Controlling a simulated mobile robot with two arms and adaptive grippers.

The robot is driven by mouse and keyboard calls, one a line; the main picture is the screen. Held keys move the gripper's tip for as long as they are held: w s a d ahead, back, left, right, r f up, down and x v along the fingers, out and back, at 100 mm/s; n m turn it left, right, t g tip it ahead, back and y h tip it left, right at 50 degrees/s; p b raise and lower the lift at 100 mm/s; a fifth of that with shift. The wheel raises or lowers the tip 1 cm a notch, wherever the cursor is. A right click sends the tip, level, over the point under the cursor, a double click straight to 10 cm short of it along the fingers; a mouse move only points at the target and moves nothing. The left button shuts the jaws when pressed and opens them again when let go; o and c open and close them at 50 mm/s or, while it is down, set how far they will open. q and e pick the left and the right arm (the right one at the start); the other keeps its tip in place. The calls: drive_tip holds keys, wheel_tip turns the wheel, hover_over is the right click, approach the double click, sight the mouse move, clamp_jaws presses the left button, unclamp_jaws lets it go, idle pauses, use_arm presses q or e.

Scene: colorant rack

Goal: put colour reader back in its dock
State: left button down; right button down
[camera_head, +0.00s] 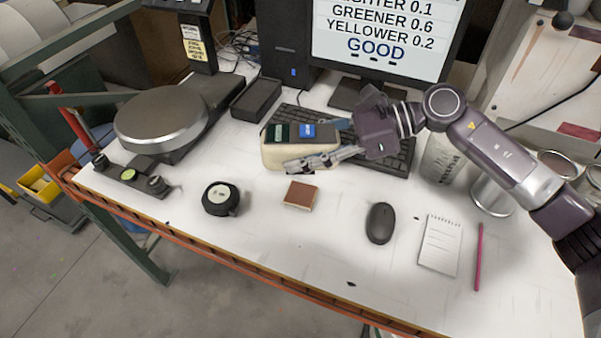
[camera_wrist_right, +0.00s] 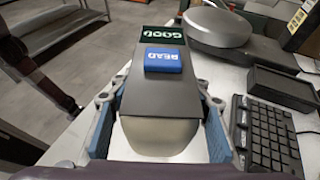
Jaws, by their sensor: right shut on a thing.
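The colour reader (camera_head: 290,157) has a cream body and a dark top with a blue READ button (camera_wrist_right: 163,61) and a small screen reading GOOD (camera_wrist_right: 168,33). My right gripper (camera_head: 308,148) is shut on it, with one finger along each side, as the right wrist view also shows (camera_wrist_right: 158,105). The reader is in front of the keyboard's left part; whether it touches the table is unclear. A black open-topped holder (camera_head: 256,100), possibly the dock, stands behind it to the left. It looks empty and also shows in the right wrist view (camera_wrist_right: 283,88). My left gripper is out of view.
A keyboard (camera_head: 395,158) lies beside the reader, below the monitor (camera_head: 390,35). A round scale (camera_head: 162,120) stands left of the holder. A tape measure (camera_head: 220,198), brown swatch (camera_head: 300,195), mouse (camera_head: 380,223), notepad (camera_head: 440,244) and pink pencil (camera_head: 478,258) lie in front.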

sight(309, 147)
wheel_tip(309, 147, up, 10)
drive_tip(key=shift+r+b, duration=0.15)
drive_tip(key=shift+b, duration=0.75)
drive_tip(key=shift+s+f, duration=0.4)
drive_tip(key=shift+f, duration=0.05)
drive_tip(key=shift+m+t, duration=0.8)
drive_tip(key=shift+t, duration=0.1)
drive_tip(key=s+d+f, duration=0.1)
drive_tip(key=d+f, duration=0.1)
drive_tip(key=f, duration=0.1)
drive_tip(key=s+d+f, duration=0.1)
drive_tip(key=d, duration=0.1)
drive_tip(key=shift+s+f, duration=0.25)
drive_tip(key=shift+s, duration=0.1)
drive_tip(key=s+d+f+m+t, duration=0.1)
drive_tip(key=s+d+f+t, duration=0.1)
drive_tip(key=d, duration=0.3)
drive_tip(key=s+d+f+m+t+h, duration=0.1)
drive_tip(key=s+d+f+m+t, duration=0.1)
drive_tip(key=d+f, duration=0.2)
drive_tip(key=s+d+f+m+t+h, duration=0.1)
drive_tip(key=s+d+f+m+t, duration=0.1)
drive_tip(key=d+f, duration=0.2)
drive_tip(key=shift+s+d+f, duration=0.1)
drive_tip(key=shift+s+d, duration=0.05)
drive_tip(key=shift+d, duration=0.35)
drive_tip(key=shift+s+d, duration=0.15)
drive_tip(key=shift+d, duration=0.3)
drive_tip(key=shift+w+m, duration=0.1)
drive_tip(key=shift+m, duration=0.2)
